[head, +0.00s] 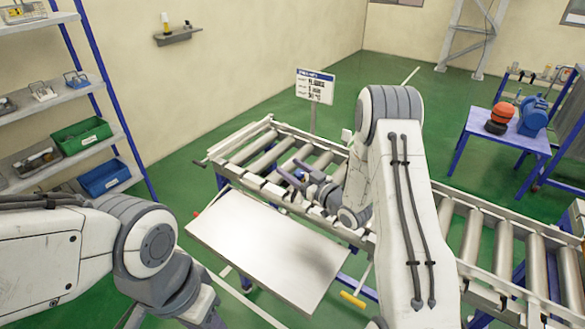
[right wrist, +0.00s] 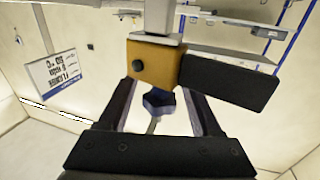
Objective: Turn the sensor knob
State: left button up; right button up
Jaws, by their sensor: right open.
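In the right wrist view a sensor has a tan-orange block (right wrist: 152,64) with a black box (right wrist: 228,82) on its right side. A dark blue-grey knob (right wrist: 158,101) sits below the block. My right gripper (right wrist: 160,94) is open, with one finger on each side of the knob and visible gaps between. In the head view my right gripper (head: 292,171) is low over the roller conveyor (head: 258,133). I cannot make out the sensor or knob there. My left arm enters from the left, but its fingers are not visible.
A bare pale panel (head: 265,245) lies in front of the conveyor. A sign (head: 315,86) stands behind it. A blue table (head: 507,140) at right holds a red-black object and a blue one. Shelves (head: 62,95) with bins stand at left. Green floor is open behind.

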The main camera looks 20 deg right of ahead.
jog(key=shift+c, duration=0.3)
grip_shut()
jog(key=n+g+y+b, duration=0.1)
jog(key=y, duration=0.1)
jog(key=n+g+y+b, duration=0.1)
jog(key=n+y, duration=0.1)
jog(key=a+n+g+y+b, duration=0.1)
jog(key=g, duration=0.1)
jog(key=shift+s+n+y, duration=0.35)
jog(key=shift+n+y, duration=0.05)
jog(key=shift+o, duration=0.3)
grip_release()
jog(key=shift+d, duration=0.1)
